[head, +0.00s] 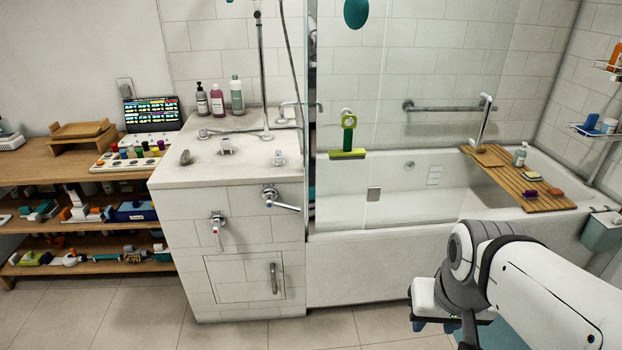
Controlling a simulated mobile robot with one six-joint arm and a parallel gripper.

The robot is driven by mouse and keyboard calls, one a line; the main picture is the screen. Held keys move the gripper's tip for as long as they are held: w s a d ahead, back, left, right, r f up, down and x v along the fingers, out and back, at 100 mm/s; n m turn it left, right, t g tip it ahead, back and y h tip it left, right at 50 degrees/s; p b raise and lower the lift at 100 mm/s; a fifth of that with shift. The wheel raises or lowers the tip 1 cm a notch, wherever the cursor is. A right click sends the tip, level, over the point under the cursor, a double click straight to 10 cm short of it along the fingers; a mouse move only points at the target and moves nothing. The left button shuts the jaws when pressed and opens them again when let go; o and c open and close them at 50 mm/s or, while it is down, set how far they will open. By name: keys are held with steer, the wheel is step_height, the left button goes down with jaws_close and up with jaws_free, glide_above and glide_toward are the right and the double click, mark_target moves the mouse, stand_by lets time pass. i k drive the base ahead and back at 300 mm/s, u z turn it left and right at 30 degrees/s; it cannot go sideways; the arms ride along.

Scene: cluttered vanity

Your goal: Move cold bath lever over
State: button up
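Two metal levers are on the front of the tiled block left of the bath. The upper right one (285,205) has a small bluish mark near its hub, and its handle points right and slightly down; by that mark it looks like the cold bath lever. The lower left lever (217,230) has a red mark and its handle hangs down. My gripper (434,327) is at the lower right, in front of the bath, well away from both levers. Its dark blue fingertips show only partly, so its opening is unclear. Nothing is seen held in it.
Below the levers is a tiled hatch with a vertical handle (274,278). Bottles, taps and a shower riser stand on the block's top (215,170). A glass screen and the bath wall (370,270) are to the right. The floor (240,335) before the block is clear.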

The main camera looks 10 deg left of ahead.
mark_target(270, 202)
steer(key=u, duration=0.05)
steer(key=i, duration=1)
steer(key=z, duration=0.05)
